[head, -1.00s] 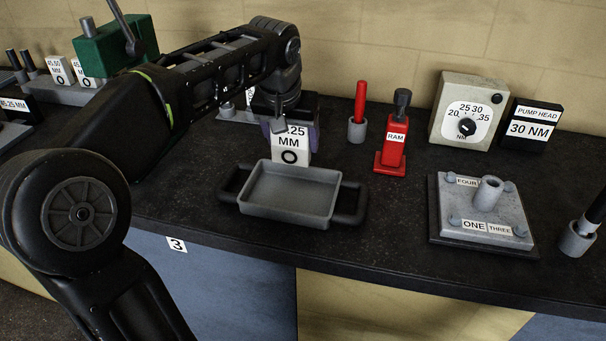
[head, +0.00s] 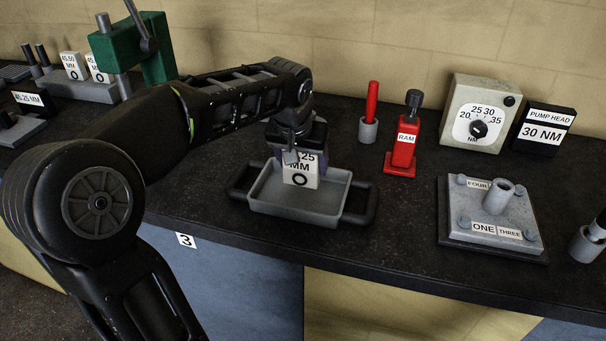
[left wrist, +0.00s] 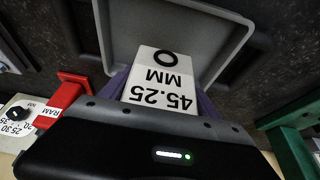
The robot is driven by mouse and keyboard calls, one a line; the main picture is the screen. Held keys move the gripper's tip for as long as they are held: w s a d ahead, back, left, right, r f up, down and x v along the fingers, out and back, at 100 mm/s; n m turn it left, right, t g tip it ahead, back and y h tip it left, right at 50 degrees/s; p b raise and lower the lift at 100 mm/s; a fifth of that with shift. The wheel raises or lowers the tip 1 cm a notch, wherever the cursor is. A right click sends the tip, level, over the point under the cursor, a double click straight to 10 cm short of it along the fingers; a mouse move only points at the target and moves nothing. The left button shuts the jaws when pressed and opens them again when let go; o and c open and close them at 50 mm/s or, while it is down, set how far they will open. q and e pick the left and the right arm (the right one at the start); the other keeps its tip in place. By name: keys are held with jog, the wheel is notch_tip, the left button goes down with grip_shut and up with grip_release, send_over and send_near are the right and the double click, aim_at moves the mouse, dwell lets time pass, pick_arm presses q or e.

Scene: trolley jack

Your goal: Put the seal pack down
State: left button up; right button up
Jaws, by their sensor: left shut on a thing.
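The seal pack (head: 301,173) is a white block marked 45.25 MM with an O. My left gripper (head: 297,157) is shut on it, with purple fingers on its sides. The pack is upright, at the grey tray (head: 334,208), within its outline. I cannot tell whether it touches the tray floor. In the left wrist view the pack (left wrist: 162,78) shows its label upside down, with the tray (left wrist: 228,62) beyond it. My right gripper is not in view.
A red ram (head: 402,157) and a red rod in a grey cup (head: 368,132) stand right of the tray. A torque dial (head: 483,110) and a plate with bolts (head: 490,225) are further right. A green press (head: 135,55) and other packs (head: 74,66) are at the left.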

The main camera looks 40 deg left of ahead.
aim_at(303, 174)
pick_arm(q)
jog(key=shift+f, duration=1.85)
jog(key=shift+f, duration=0.1)
jog(key=o, duration=1.4)
jog(key=shift+c, duration=0.2)
jog(key=shift+r, duration=0.3)
jog(key=v, duration=1.1)
jog(key=shift+s+r, duration=0.25)
jog(key=shift+d, duration=0.1)
